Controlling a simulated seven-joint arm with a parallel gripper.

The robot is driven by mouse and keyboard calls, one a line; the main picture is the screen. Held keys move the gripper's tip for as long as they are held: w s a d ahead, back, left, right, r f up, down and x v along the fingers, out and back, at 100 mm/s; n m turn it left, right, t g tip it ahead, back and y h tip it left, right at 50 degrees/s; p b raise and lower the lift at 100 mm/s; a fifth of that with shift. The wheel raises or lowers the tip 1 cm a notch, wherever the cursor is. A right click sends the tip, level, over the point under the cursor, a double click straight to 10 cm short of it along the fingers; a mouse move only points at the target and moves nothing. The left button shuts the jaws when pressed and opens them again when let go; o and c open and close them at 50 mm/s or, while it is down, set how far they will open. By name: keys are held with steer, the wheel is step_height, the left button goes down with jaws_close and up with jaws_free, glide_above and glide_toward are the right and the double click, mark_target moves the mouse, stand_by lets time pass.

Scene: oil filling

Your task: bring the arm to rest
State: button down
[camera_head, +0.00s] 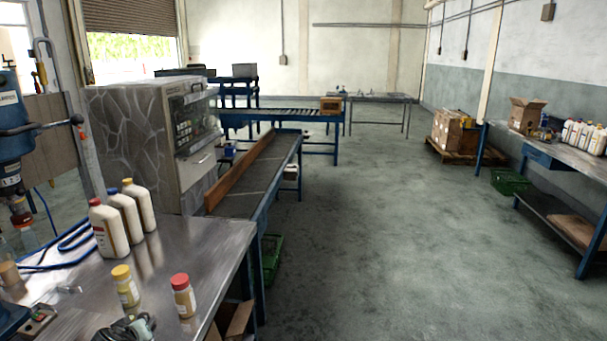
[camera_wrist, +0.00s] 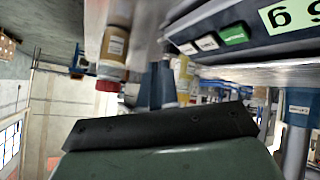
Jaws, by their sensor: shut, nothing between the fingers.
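My gripper (camera_wrist: 155,86) shows in the wrist view, which is upside down. Its blue-grey fingers are shut with nothing between them, beyond the dark bar at the bottom. A red-capped bottle (camera_wrist: 112,58) is to the left of the fingers and a yellow-capped bottle (camera_wrist: 184,75) to the right, both apart from them as far as I can tell. In the head view, the red-capped bottle (camera_head: 183,296) and the yellow-capped bottle (camera_head: 125,286) stand upright on the metal table (camera_head: 205,245).
Several white bottles (camera_head: 117,225) stand at the table's back. A blue machine (camera_head: 12,135) is at the left. A scale (camera_wrist: 245,32) with a green display is close in the wrist view. A conveyor (camera_head: 265,175) lies behind the table.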

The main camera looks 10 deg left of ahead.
steer(key=w+d+f+m+g+h, duration=0.1)
steer(key=w+d+f, duration=0.4)
steer(key=d, duration=0.5)
steer(key=w+d+f+m+g+h, duration=0.15)
steer(key=w+d+f, duration=0.3)
steer(key=d, duration=0.45)
steer(key=w+d+f+m+g+h, duration=0.15)
steer(key=w+d+f, duration=0.35)
steer(key=d, duration=0.5)
steer(key=s+d+f+m+g, duration=0.2)
steer(key=d+f, duration=0.2)
steer(key=d, duration=0.8)
steer(key=s+d+f+m+g, duration=0.1)
steer(key=s+d+f, duration=0.25)
steer(key=d, duration=0.75)
steer(key=s+d+f+m+g, duration=0.15)
steer(key=d+f, duration=0.35)
steer(key=d, duration=0.7)
steer(key=s+f+g, duration=0.3)
steer(key=s+f, duration=0.7)
steer(key=s, duration=0.5)
steer(key=s+f+g, duration=0.4)
steer(key=s+f, duration=0.6)
steer(key=s, duration=0.4)
steer(key=shift+s+f+m, duration=0.3)
steer(key=shift+s+m, duration=0.05)
